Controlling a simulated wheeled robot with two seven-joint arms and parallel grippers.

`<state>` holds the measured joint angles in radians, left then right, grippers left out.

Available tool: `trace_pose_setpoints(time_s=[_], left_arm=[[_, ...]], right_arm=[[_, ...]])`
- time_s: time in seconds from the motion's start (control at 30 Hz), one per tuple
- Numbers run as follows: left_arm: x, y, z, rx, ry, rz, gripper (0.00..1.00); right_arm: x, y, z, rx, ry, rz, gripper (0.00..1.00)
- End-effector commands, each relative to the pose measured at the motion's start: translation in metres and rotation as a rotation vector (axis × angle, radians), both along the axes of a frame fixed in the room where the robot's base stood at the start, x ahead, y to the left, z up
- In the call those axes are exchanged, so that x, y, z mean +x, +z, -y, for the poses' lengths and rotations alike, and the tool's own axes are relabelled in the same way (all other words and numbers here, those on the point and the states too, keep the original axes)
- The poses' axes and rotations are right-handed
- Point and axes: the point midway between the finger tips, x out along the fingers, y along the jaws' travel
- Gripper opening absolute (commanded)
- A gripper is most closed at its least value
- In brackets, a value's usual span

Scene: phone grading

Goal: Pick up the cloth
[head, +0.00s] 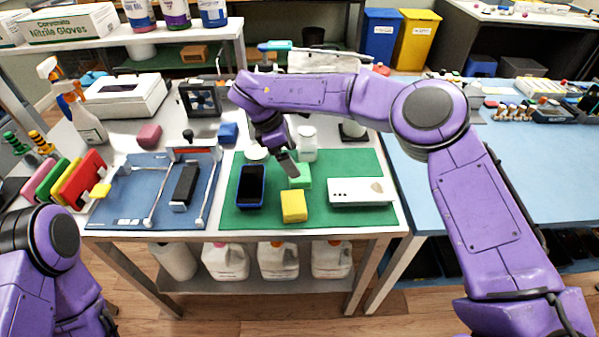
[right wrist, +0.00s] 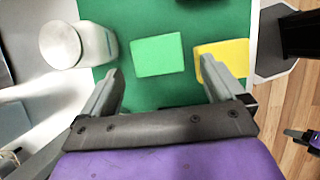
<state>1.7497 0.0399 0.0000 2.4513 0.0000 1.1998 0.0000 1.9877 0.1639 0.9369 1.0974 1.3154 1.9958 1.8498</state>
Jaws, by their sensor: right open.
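A flat green rectangular piece (head: 301,178), which looks like the folded cloth, lies on the green mat (head: 222,222). In the right wrist view the green piece (right wrist: 157,55) lies ahead of and between the fingertips. A yellow block (head: 293,206), seemingly a sponge, lies just nearer to me; in the right wrist view the yellow block (right wrist: 232,55) is partly behind one finger. My right gripper (head: 287,163) is above the mat beside the green piece, pointing down. In the right wrist view the right gripper (right wrist: 160,68) is open and empty. My left gripper is out of view.
A blue-framed phone (head: 251,187) lies left of the green piece, and a white flat device (head: 361,192) lies to the right. A white bottle (head: 307,143) stands just behind. A blue mat with a clamp frame (head: 150,190) lies further left.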

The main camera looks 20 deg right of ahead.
Motion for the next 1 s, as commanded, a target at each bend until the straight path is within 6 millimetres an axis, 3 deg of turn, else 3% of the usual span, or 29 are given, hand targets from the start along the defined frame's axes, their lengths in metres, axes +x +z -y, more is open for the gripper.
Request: trace_pose_setpoints(time_s=[0.3, 0.57, 0.6, 0.7, 0.73, 1.0], left_arm=[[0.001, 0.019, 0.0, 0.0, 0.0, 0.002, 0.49], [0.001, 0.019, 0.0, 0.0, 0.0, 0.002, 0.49], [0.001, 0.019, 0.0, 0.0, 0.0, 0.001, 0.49], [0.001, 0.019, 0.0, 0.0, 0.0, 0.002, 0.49], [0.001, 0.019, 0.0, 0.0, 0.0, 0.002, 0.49], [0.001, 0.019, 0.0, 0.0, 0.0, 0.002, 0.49]], right_arm=[[-0.003, -0.047, 0.018, 0.0, -0.004, -0.004, 0.96], [-0.003, -0.055, 0.022, 0.0, -0.005, -0.001, 0.96], [-0.003, -0.055, 0.022, 0.0, -0.006, -0.001, 0.89], [-0.003, -0.055, 0.022, 0.0, -0.005, -0.001, 0.57], [-0.003, -0.055, 0.022, 0.0, -0.005, -0.001, 0.53], [-0.003, -0.054, 0.022, 0.0, -0.005, 0.0, 0.53]])
